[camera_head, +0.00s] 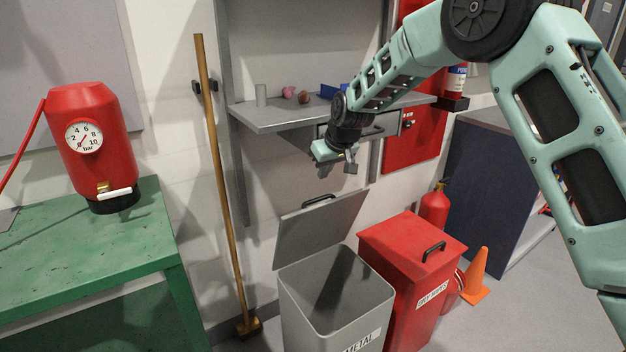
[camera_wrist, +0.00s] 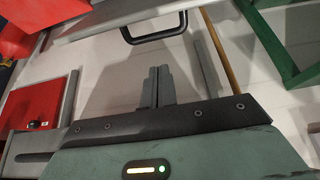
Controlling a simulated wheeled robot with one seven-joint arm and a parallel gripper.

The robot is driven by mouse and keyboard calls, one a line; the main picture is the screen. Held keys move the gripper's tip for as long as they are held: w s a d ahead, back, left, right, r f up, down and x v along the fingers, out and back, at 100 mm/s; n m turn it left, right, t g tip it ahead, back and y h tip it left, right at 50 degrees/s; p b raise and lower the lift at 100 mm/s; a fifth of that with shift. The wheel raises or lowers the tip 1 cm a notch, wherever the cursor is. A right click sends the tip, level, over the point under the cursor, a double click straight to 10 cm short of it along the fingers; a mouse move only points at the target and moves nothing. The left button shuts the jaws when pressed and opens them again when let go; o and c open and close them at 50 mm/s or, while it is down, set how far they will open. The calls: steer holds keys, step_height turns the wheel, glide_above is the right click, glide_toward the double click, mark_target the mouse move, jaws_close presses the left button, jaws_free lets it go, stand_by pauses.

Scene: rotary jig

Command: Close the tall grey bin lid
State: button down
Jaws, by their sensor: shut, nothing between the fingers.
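The tall grey bin (camera_head: 338,310) stands on the floor with a label reading METAL on its front. Its lid (camera_head: 322,228) is open, tilted up at the back of the bin, with a dark handle (camera_head: 318,200) near its upper edge. My gripper (camera_head: 338,168) is shut and empty, above the raised lid and below the shelf. In the wrist view the shut fingers (camera_wrist: 158,86) show in the middle, and a black handle (camera_wrist: 154,28) shows above them, apart from the fingertips.
A red bin (camera_head: 412,248) with its lid down stands right beside the grey one. A grey shelf (camera_head: 270,117) with small objects is at the back. A broom (camera_head: 220,180) leans left, near a green table (camera_head: 90,240). An orange cone (camera_head: 478,275) and fire extinguisher (camera_head: 434,208) stand right.

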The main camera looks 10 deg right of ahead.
steer(key=x, duration=1)
steer(key=shift+s, duration=0.1)
